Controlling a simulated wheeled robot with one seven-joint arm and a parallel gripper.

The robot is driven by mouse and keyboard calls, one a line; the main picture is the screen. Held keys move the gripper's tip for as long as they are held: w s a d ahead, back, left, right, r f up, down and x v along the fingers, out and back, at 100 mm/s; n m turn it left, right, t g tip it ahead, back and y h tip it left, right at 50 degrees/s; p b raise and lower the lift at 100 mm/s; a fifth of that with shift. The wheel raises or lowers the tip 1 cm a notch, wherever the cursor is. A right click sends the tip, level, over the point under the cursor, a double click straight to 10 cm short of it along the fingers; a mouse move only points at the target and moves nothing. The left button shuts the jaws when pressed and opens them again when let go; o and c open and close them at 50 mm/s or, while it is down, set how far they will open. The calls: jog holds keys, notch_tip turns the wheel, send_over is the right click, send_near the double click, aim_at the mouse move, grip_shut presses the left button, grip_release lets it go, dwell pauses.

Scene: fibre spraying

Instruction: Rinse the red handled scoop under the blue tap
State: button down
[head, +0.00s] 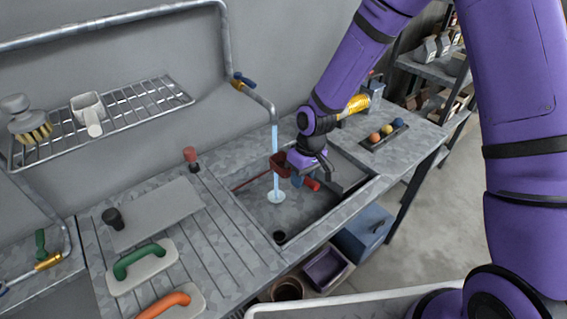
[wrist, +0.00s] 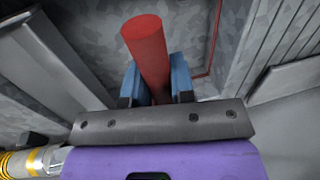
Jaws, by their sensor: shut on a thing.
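My gripper (head: 300,180) is over the sink (head: 250,208), shut on the handle of the red scoop (head: 312,185). In the wrist view the red handle (wrist: 146,45) stands between the blue fingertips of my gripper (wrist: 155,82). The scoop's dark red bowl (head: 280,163) is at the water stream (head: 275,142) in the head view; I cannot tell how much water enters it. The tap with the blue lever (head: 244,80) is running, and its water lands on the sink floor. The bowl is hidden in the wrist view.
A drainboard left of the sink holds a green-handled tool (head: 140,260), an orange-handled tool (head: 172,303) and a black knob (head: 112,218). A wire rack (head: 140,100) with a brush and white scoop is on the wall. Coloured balls (head: 386,131) sit in a tray to the right.

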jog(key=shift+s+d, duration=0.1)
jog(key=shift+s, duration=2.35)
jog(key=s+r, duration=0.4)
jog(key=s, duration=0.1)
jog(key=shift+d, duration=0.1)
dwell(0.4)
